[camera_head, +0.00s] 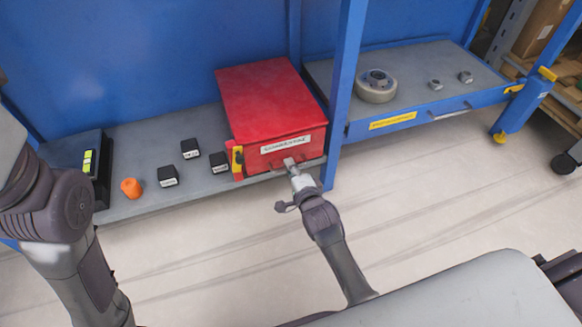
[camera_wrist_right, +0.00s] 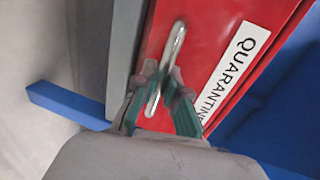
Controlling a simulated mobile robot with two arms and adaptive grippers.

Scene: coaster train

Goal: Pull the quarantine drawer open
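The red quarantine box (camera_head: 268,98) stands on the grey bench, with the white "QUARANTINE" label (camera_head: 286,145) on its front. The label also shows in the right wrist view (camera_wrist_right: 235,65). The drawer front looks flush with the box; I cannot tell if there is a small gap. A metal bar handle (camera_wrist_right: 177,42) sticks out below the label. My right gripper (camera_head: 291,166) is at this handle. In the right wrist view its fingertips (camera_wrist_right: 164,76) close in on both sides of the bar, which runs between them. My left gripper is not in view; only the left arm shows.
A blue upright post (camera_head: 345,85) stands close to the right of the red box. Black blocks (camera_head: 190,148) and an orange piece (camera_head: 131,188) lie left of it. A right-hand bench holds a round grey part (camera_head: 376,86). Floor in front is clear.

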